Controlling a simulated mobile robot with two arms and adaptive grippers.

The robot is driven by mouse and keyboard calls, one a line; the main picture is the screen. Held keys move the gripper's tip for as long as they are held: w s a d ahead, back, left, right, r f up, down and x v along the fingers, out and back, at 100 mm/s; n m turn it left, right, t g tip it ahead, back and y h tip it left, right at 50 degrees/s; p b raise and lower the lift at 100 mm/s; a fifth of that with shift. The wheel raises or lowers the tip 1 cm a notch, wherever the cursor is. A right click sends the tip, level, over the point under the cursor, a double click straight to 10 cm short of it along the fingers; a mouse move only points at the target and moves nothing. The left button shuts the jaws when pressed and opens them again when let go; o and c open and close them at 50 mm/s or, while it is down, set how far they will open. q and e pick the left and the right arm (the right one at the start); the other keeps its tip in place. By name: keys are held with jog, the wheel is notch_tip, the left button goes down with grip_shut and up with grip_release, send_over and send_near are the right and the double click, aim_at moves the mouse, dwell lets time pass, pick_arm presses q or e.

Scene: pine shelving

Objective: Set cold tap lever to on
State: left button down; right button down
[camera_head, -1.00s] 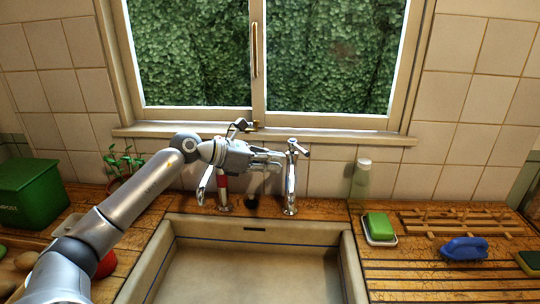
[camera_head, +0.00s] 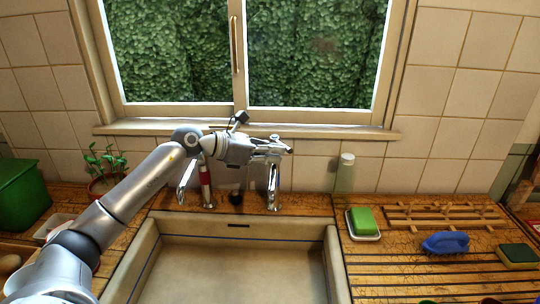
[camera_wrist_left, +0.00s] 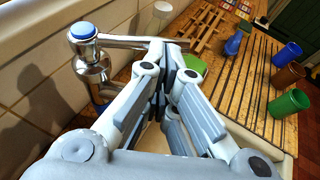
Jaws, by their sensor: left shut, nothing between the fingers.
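The cold tap (camera_head: 273,188) is the right-hand chrome tap behind the sink. In the left wrist view its top carries a blue cap (camera_wrist_left: 82,31). Its chrome lever (camera_wrist_left: 135,42) sticks out from the top, reaching rightward past the fingertips in that view. My left gripper (camera_head: 284,149) is shut and empty, at the height of the tap's head and overlapping it in the head view. In the left wrist view the closed fingers (camera_wrist_left: 164,78) are close beside the lever; I cannot tell whether they touch it. My right gripper is out of view.
The hot tap (camera_head: 206,182) with a red band stands to the left, behind my arm. The sink (camera_head: 230,270) is empty.

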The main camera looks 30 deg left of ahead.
pick_arm(q)
jog(key=shift+w+d, duration=0.1)
jog(key=shift+w, duration=0.05)
jog(key=shift+s+a+r, duration=0.15)
jog(key=shift+s+a, duration=0.2)
jog(key=shift+s, duration=0.1)
jog(key=v, duration=1.1)
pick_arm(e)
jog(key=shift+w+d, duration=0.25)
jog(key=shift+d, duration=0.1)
pick_arm(q)
jog(key=shift+d+r, duration=0.1)
jog(key=shift+r, duration=0.15)
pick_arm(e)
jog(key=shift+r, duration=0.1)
